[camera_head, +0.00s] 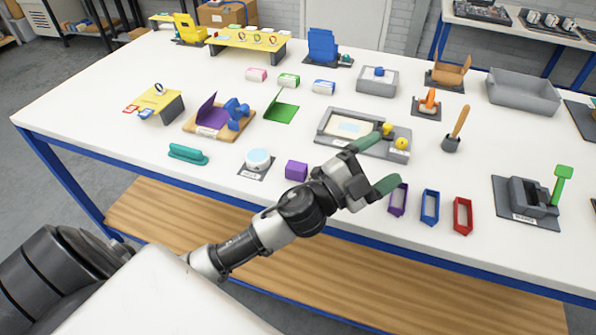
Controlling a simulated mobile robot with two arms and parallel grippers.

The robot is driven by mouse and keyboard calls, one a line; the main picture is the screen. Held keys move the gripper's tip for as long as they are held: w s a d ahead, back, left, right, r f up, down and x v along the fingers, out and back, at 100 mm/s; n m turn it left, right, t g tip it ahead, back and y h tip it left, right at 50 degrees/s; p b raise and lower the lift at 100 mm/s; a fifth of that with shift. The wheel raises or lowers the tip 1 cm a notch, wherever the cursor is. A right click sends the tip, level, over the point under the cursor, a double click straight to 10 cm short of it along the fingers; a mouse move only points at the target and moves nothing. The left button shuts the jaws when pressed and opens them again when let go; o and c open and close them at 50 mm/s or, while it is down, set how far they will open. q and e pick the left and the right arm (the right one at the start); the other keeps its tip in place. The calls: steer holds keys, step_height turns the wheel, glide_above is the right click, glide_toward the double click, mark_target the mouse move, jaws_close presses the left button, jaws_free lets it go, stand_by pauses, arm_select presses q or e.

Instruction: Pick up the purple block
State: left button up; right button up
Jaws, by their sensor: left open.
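The purple block (296,170) is a small solid cuboid on the white table near its front edge, in the middle of the head view. My left gripper (378,162) is open, with two green fingers spread apart, to the right of the block. My left forearm passes just in front of the block, close to its lower right side. Nothing shows between the fingers except the table and the edge of a grey tray behind. My right gripper does not show.
A white round item (258,160) stands left of the block, with a teal handle (188,154) further left.

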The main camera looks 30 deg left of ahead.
arm_select(q)
steer(key=d+r+m+g+h, duration=0.1)
steer(key=d+m+g+h, duration=0.4)
steer(key=m+g+h, duration=0.45)
steer(key=m+g+y, duration=0.7)
steer(key=g+y, duration=0.2)
steer(key=y, duration=1.1)
glide_above(297, 165)
steer(key=f, duration=0.5)
steer(key=shift+d+f, duration=0.15)
steer(key=shift+d, duration=0.15)
steer(key=shift+a+f, duration=0.25)
step_height(297, 165, down, 5)
steer(key=shift+r+p, duration=0.2)
steer(key=shift+p, duration=0.15)
steer(key=shift+f+p, duration=0.3)
steer(key=shift+f, duration=0.3)
step_height(297, 165, down, 4)
steer(key=shift+a+f+p, duration=0.1)
steer(key=shift+f+p, duration=0.1)
steer(key=shift+p, duration=0.4)
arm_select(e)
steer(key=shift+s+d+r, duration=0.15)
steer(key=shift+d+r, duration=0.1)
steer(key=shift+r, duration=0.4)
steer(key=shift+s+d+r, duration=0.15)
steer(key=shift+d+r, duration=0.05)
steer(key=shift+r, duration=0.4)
arm_select(q)
steer(key=shift+c, duration=0.3)
